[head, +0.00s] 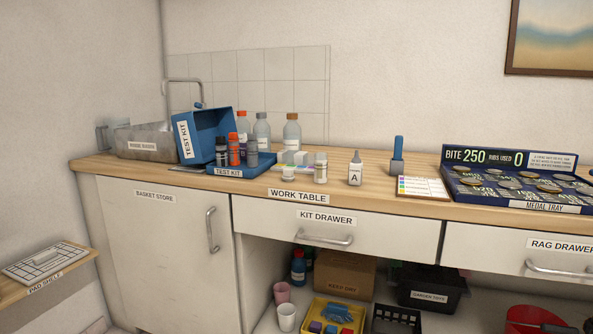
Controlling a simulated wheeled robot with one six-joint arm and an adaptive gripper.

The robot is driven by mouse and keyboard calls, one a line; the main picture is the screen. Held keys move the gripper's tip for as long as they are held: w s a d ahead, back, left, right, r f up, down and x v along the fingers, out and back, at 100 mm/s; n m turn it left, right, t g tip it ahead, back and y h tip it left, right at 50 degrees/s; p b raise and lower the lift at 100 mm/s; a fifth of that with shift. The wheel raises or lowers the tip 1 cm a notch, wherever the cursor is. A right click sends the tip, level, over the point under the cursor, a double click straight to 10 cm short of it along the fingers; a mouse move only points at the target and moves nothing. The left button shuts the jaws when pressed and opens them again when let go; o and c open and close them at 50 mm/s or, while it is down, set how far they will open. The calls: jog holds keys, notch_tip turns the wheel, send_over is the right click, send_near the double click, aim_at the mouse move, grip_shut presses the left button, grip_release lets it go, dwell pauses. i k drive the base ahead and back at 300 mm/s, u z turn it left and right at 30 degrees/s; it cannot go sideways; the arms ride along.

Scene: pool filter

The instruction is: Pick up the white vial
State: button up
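A small whitish vial (320,168) with a pale cap stands upright on the work table (375,206), in front of a pale colour-marked strip and left of the white dropper bottle (355,170) marked A. Nothing touches its near side. A short white cup or cap (288,174) is to its left. The open blue test kit (238,173) farther left holds several bottles with dark, orange and grey colours. My gripper is not in view.
Clear bottles (291,133) stand behind the kit. A blue-handled tool (398,152), a colour chart (422,187) and the medal tray (515,190) are to the right. The kit drawer (370,236) is shut. Bare tabletop lies around bottle A.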

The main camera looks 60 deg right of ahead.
aim_at(321, 158)
jog(key=i, duration=0.65)
jog(key=z, duration=2.2)
